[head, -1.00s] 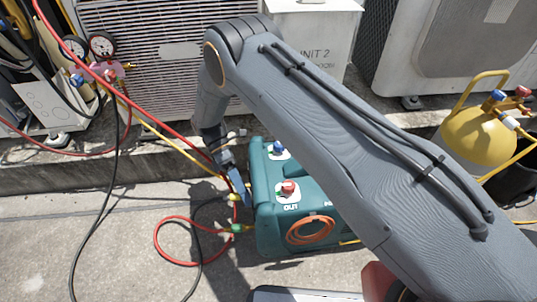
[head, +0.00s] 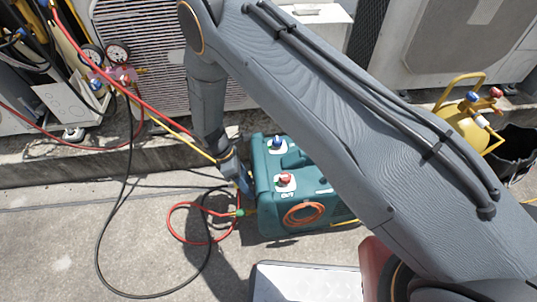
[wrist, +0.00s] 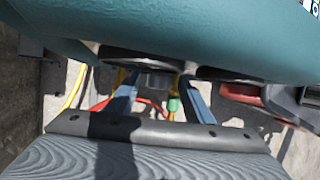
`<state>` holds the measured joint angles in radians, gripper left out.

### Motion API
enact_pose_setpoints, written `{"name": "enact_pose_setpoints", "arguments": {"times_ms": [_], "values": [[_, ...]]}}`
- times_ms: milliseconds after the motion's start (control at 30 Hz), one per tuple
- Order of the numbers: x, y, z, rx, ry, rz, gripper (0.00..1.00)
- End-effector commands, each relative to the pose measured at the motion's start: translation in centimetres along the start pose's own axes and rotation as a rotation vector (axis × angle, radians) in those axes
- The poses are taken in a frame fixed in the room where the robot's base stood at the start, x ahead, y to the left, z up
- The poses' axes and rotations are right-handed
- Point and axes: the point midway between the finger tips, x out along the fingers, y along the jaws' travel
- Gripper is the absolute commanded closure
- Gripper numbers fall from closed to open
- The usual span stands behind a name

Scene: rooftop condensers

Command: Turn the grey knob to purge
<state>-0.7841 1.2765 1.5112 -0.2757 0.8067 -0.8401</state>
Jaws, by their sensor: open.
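The teal machine (head: 268,208) stands on the concrete, with a blue knob (head: 277,145) and a red knob (head: 285,181) marked OUT on its top. I cannot make out a grey knob in the head view; my arm covers the machine's right part. My gripper (head: 246,186) is close against the machine's left end. In the wrist view the teal body (wrist: 190,40) fills the top, and my open gripper (wrist: 157,84) has its two blue-grey fingers apart below it. A dark block shows between the fingertips; I cannot tell whether it is the knob or whether they touch it.
Red, yellow and black hoses (head: 172,222) run by the machine's left end. Gauges (head: 117,53) hang at the upper left. A yellow cylinder (head: 461,125) stands at the right beside a black bucket (head: 515,150). Condenser units line the back. Concrete at the front left is mostly clear.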

Motion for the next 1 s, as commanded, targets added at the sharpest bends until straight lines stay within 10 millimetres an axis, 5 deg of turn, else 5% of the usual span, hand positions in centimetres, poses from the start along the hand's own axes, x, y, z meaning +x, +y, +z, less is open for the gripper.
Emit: {"name": "enact_pose_setpoints", "arguments": {"times_ms": [1000], "values": [[0.37,-1.05,-0.19,0.181,-0.001,0.449,0.53]]}}
